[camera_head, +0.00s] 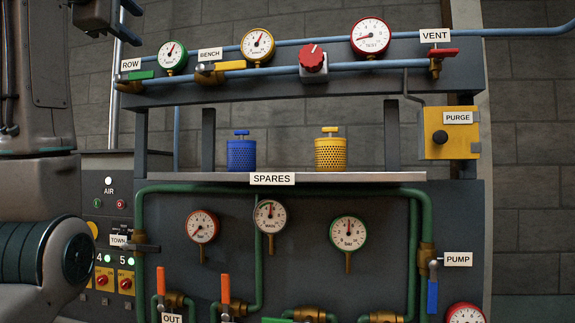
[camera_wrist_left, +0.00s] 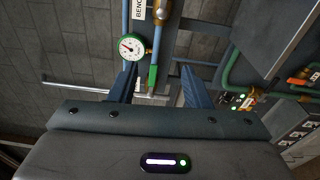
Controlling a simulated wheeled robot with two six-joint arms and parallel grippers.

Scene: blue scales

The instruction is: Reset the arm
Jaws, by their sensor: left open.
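My left gripper (camera_head: 137,25) is at the top left of the head view, above and left of the ROW label (camera_head: 131,64) and the upper pipe rail. Its two dark fingers are apart with nothing seen between them. In the left wrist view the open blue fingers (camera_wrist_left: 158,70) point toward the panel. A green-rimmed gauge (camera_wrist_left: 131,47) and a green valve lever (camera_wrist_left: 152,78) show beyond and between them. In the head view the same gauge (camera_head: 173,57) and lever (camera_head: 141,75) sit on the rail's left end. My right gripper is not seen.
A blue canister (camera_head: 241,153) and a yellow canister (camera_head: 331,152) stand on the SPARES shelf (camera_head: 380,177). A red knob (camera_head: 313,59), a yellow PURGE box (camera_head: 450,133) and several gauges are on the rack. Lower green pipes (camera_head: 143,220) carry orange levers (camera_head: 225,288). A grey wall is behind.

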